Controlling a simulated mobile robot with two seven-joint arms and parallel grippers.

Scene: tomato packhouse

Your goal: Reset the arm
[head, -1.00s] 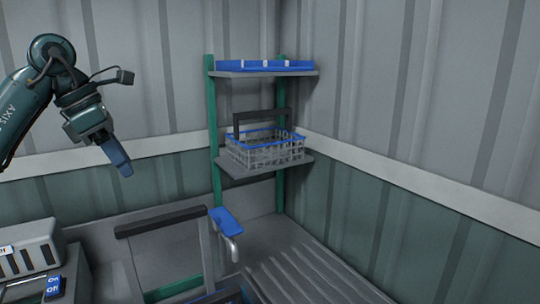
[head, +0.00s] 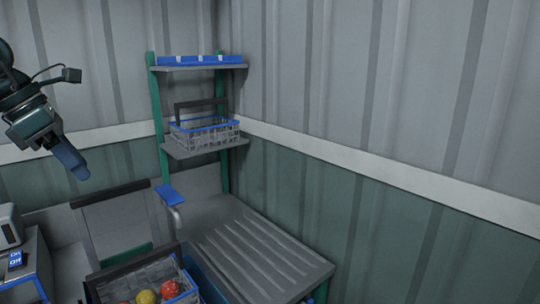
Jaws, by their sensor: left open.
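My left gripper (head: 71,160) is at the left of the head view, raised in the air and tilted down to the right. Its blue-grey fingers look empty. The fingers overlap one another from this side, and nothing hangs from them. Part of my left arm is cut off by the left edge of the picture. My right gripper is not in view.
A green-post shelf stands in the corner, with a blue tray (head: 200,60) on top and an empty wire basket (head: 204,133) below. A grey ribbed table (head: 255,250) is bare. A crate (head: 150,272) at the bottom holds red and yellow tomatoes.

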